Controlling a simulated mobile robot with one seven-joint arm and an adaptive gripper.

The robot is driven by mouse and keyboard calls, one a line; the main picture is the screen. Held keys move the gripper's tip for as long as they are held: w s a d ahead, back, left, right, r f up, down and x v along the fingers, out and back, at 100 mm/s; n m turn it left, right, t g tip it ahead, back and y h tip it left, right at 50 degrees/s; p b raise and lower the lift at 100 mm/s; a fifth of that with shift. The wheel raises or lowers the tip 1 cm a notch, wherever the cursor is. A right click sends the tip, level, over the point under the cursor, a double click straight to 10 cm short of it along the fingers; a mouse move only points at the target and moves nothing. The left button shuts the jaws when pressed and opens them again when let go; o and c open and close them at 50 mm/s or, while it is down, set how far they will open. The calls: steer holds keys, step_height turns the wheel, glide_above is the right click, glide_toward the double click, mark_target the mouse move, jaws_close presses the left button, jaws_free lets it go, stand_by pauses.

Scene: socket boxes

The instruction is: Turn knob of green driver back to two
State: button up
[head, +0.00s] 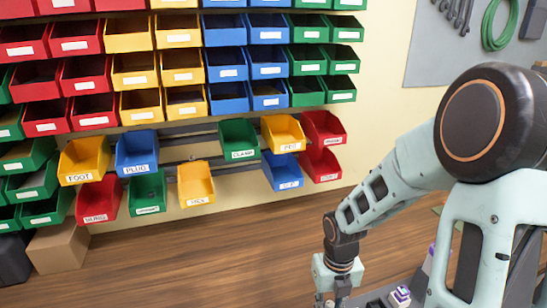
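I see no green driver and no knob in the head view. My gripper (334,300) points down at the bottom edge, right of centre. Its fingertips are cut off by the frame, so I cannot tell whether it is open or shut, or whether it holds anything. My arm fills the right side and may hide things behind it.
A small white and purple object (400,296) sits on a grey surface beside my gripper. Colored bins (195,182) hang in rows on the wall. A cardboard box (58,248) stands at lower left. The wooden floor (220,255) between is clear.

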steer(key=shift+s, duration=0.1)
steer(key=shift+r+n+p, duration=0.25)
steer(key=shift+n+p, duration=0.05)
steer(key=shift+p, duration=0.55)
steer(key=n+p, duration=0.2)
steer(key=p, duration=0.2)
steer(key=shift+n, duration=0.3)
steer(key=shift+c, duration=0.3)
steer(key=shift+f+n, duration=0.3)
steer(key=shift+n, duration=0.9)
steer(key=shift+c, duration=0.2)
steer(key=o, duration=1.2)
steer(key=shift+o, duration=0.2)
steer(key=shift+r, duration=0.15)
